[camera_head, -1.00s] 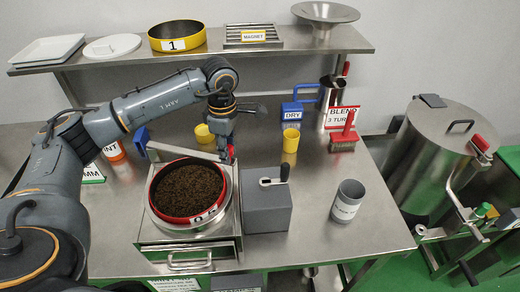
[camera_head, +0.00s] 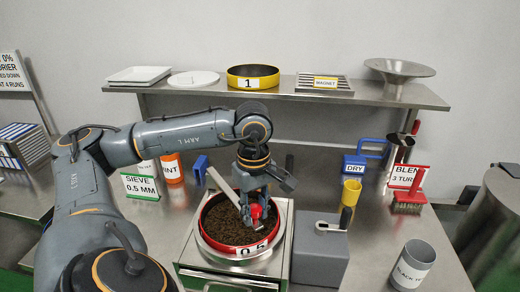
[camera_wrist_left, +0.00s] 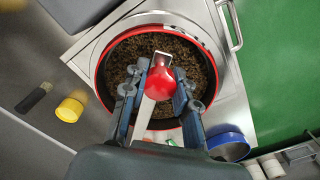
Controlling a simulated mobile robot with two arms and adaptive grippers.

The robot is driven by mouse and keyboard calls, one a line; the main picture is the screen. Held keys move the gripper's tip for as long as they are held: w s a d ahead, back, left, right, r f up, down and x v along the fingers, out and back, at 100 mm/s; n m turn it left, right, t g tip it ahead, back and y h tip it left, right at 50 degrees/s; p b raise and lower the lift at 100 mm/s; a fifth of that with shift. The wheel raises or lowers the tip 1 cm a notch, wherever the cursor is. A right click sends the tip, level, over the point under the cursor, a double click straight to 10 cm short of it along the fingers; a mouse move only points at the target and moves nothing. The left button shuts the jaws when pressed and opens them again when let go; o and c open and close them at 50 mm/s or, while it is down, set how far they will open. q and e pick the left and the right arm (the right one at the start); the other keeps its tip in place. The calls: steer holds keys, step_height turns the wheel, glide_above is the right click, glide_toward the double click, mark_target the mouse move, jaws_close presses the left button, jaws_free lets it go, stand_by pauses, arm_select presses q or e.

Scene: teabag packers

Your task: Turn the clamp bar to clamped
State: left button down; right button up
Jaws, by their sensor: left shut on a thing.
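The clamp bar (camera_head: 225,185) is a flat pale metal bar with a round red knob at its free end. It reaches from behind the sieve in over the red-rimmed sieve (camera_head: 205,236), which holds dark tea leaf (camera_head: 228,222). My left gripper (camera_head: 257,212) is shut on the bar's red knob, above the tea. In the left wrist view the red knob (camera_wrist_left: 159,84) sits between the fingers (camera_wrist_left: 163,74), with the bar (camera_wrist_left: 143,118) running below it across the rim. My right gripper is out of view.
A grey box with a black-knobbed lever (camera_head: 320,250) stands right of the sieve. A yellow cup (camera_head: 351,191) and grey canister (camera_head: 413,266) are further right. A shelf (camera_head: 300,93) spans the back.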

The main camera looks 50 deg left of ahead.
arm_select(q)
steer(key=shift+s, duration=0.1)
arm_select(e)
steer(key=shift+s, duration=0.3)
arm_select(q)
steer(key=c, duration=1.1)
jaws_free()
steer(key=shift+o, duration=0.3)
steer(key=shift+s+a, duration=0.1)
steer(key=shift+s, duration=0.1)
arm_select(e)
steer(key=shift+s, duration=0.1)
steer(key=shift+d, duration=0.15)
arm_select(q)
steer(key=shift+w+r, duration=0.1)
step_height(320, 180, up, 8)
steer(key=shift+f, duration=0.25)
steer(key=shift+r, duration=2.05)
steer(key=shift+r, duration=0.15)
